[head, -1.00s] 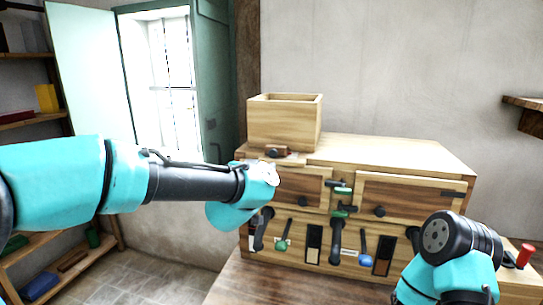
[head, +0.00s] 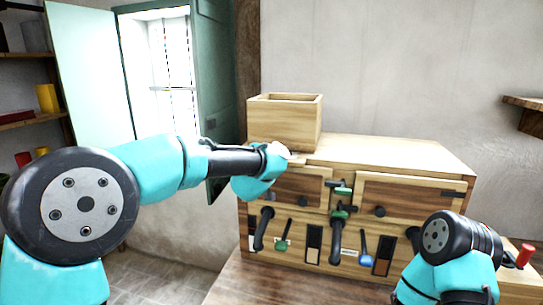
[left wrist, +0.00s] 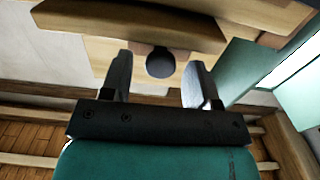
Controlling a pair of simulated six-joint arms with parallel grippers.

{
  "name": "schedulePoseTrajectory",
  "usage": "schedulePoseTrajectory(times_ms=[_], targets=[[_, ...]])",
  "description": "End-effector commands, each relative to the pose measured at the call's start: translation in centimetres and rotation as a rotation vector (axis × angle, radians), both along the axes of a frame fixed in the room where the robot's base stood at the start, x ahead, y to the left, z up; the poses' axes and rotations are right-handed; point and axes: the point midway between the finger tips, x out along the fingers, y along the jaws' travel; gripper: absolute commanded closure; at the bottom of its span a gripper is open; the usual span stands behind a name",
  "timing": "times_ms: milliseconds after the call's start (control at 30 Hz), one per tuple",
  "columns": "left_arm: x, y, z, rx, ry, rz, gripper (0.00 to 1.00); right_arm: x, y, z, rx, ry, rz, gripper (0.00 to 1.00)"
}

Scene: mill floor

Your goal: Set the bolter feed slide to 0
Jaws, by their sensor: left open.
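The wooden bolter cabinet (head: 420,152) stands on the bench, with an open-topped wooden hopper box (head: 284,125) on its left end. In the left wrist view, a round dark knob (left wrist: 160,64), apparently the feed slide's, shows below a wooden board (left wrist: 130,20). My left gripper (left wrist: 159,72) is open, with its two fingers on either side of the knob in that view. I cannot tell whether they touch it. In the head view my left arm covers the slide's front below the hopper, and no scale can be read.
The cabinet front has two doors with dark knobs, a green lever (head: 282,243), a blue lever (head: 364,247) and several dark handles. A red-topped part (head: 525,254) stands at far right. Shelves and an open window shutter (head: 88,70) are at left.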

Motion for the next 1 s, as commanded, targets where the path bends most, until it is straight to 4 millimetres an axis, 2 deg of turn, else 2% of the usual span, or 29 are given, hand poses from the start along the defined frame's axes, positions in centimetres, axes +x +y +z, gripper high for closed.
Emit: schedulePoseTrajectory(times_ms=[133, 700, 1000], targets=[[-0.03, 0.01, 0.02, 0.000, 0.000, 0.000, 0.47, 0.00, 0.00, 0.00, 0.000, 0.000, 0.000, 0.09], [-0.05, 0.00, 0.03, -0.001, 0.000, 0.000, 1.00, 0.00, 0.00, 0.00, 0.000, 0.000, 0.000, 0.09], [0.56, -0.14, 0.07, -0.001, -0.001, 0.001, 1.00, 0.00, 0.00, 0.00, 0.000, 0.000, 0.000, 0.09]])
